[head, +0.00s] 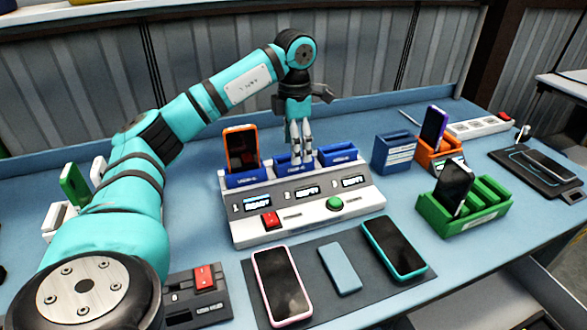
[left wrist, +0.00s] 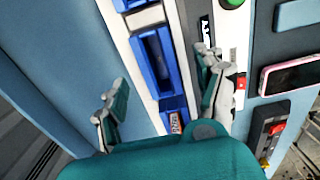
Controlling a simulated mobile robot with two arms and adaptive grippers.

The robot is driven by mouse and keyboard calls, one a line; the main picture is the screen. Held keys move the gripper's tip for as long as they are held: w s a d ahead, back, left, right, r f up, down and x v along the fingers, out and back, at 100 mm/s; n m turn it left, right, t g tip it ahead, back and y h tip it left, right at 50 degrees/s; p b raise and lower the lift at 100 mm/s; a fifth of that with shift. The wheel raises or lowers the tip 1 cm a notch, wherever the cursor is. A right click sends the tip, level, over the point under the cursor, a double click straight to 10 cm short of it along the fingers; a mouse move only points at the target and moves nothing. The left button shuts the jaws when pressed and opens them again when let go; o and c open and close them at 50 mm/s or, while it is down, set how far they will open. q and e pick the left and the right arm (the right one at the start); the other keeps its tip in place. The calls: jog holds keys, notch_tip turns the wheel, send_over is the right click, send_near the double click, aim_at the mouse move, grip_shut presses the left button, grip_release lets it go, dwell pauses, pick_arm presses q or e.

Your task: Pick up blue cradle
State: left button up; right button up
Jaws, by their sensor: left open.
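Three blue cradles sit in a row on a white console (head: 355,203): left (head: 246,178), middle (head: 284,168) and right (head: 338,155). The left one holds an orange phone (head: 241,147). Another blue cradle (head: 393,155) stands apart on the table, right of the console. My left gripper (head: 301,158) points down at the middle cradle, its fingers open. In the left wrist view the fingers (left wrist: 160,68) spread either side of an empty blue cradle (left wrist: 154,62); I cannot tell whether they touch it. My right gripper is not in view.
An orange cradle (head: 432,152) with a purple phone and a green rack (head: 490,210) with a phone stand at right. Phones lie on a dark mat (head: 330,303) in front. A red-switch box (head: 195,297) sits front left.

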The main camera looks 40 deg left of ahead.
aim_at(293, 167)
pick_arm(q)
jog(key=f, duration=0.3)
jog(key=shift+a+f, duration=0.2)
jog(key=shift+f, duration=0.1)
jog(key=c, duration=1.4)
